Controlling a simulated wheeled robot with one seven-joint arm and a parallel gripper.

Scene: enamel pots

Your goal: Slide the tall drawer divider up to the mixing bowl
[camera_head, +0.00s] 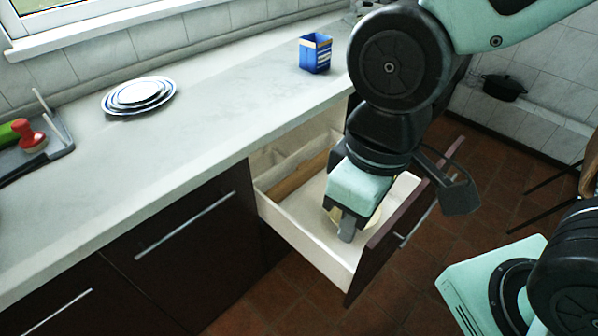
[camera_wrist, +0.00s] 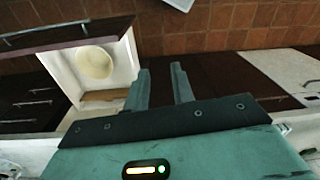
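The drawer divider (camera_head: 297,178) is a brown wooden strip standing across the open white drawer (camera_head: 303,243), towards its back. It also shows in the wrist view (camera_wrist: 105,95). The mixing bowl (camera_wrist: 95,63) is round and cream, in the front part of the drawer, with a gap of bare drawer floor between it and the divider. In the head view my gripper hides most of the bowl (camera_head: 333,214). My gripper (camera_wrist: 158,68) is open, with nothing between its fingers. In the wrist view its fingers are to the right of the drawer, apart from divider and bowl.
The dark drawer front (camera_head: 385,232) has a bar handle. The counter (camera_head: 215,100) above holds stacked plates (camera_head: 138,95), a blue box (camera_head: 315,53) and a grey tray (camera_head: 40,155) of utensils. Dark cabinets (camera_head: 180,245) stand left of the drawer. Tiled floor lies beyond.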

